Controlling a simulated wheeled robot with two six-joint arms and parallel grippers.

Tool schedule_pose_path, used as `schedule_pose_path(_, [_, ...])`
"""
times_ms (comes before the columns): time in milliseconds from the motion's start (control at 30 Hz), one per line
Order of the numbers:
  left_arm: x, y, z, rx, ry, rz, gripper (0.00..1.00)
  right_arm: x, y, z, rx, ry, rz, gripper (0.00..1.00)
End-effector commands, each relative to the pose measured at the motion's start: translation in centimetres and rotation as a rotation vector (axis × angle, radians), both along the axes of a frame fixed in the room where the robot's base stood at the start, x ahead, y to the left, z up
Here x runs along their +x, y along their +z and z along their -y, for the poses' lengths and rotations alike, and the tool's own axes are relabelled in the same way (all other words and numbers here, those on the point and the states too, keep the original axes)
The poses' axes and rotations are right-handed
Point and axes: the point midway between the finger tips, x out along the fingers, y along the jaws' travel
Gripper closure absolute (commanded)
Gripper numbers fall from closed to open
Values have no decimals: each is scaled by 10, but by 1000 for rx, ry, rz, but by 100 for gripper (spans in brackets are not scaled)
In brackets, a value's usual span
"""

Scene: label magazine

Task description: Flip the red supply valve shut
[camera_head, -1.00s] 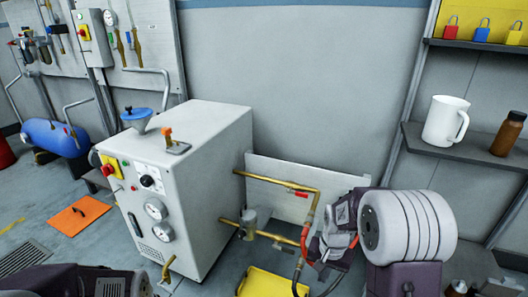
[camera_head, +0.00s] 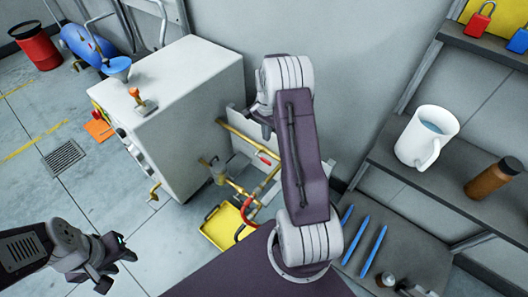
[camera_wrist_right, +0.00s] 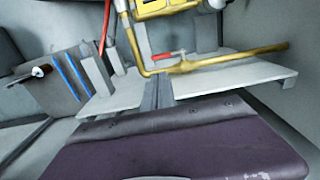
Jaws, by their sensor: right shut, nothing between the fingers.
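The red valve lever (camera_head: 264,158) sits on the brass pipe (camera_head: 238,135) beside the white cabinet. In the right wrist view the red lever (camera_wrist_right: 170,54) lies roughly along the brass pipe (camera_wrist_right: 225,59), just beyond my fingers. My right gripper (camera_wrist_right: 158,92) is shut and empty, pointing towards the pipe and apart from the lever. In the head view my right arm hides the right gripper. My left gripper (camera_head: 115,268) is at the lower left, empty, with its fingers apart, over the floor.
The white cabinet (camera_head: 180,120) stands left of the pipes. A yellow tray (camera_head: 225,230) and red hose (camera_head: 242,222) are low beside them. At right, shelves hold a white mug (camera_head: 427,137), brown bottle (camera_head: 493,178) and blue sticks (camera_head: 373,252). Floor at left is mostly clear.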

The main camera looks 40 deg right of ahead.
Motion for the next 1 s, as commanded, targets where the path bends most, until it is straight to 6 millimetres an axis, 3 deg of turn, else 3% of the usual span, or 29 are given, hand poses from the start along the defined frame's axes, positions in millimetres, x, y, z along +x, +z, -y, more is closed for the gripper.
schedule_pose_path(167, [0, -4, 0, 0, 0, 0, 64, 0, -10, 0, 1, 1, -1, 100])
schedule_pose_path(700, [0, -42, 0, 0, 0, 0, 64, -1, -120, 0, 1, 2, -1, 100])
schedule_pose_path(1000, [0, -48, 0, 0, 0, 0, 64, 0, -140, 0, -1, 2, 1, 100])
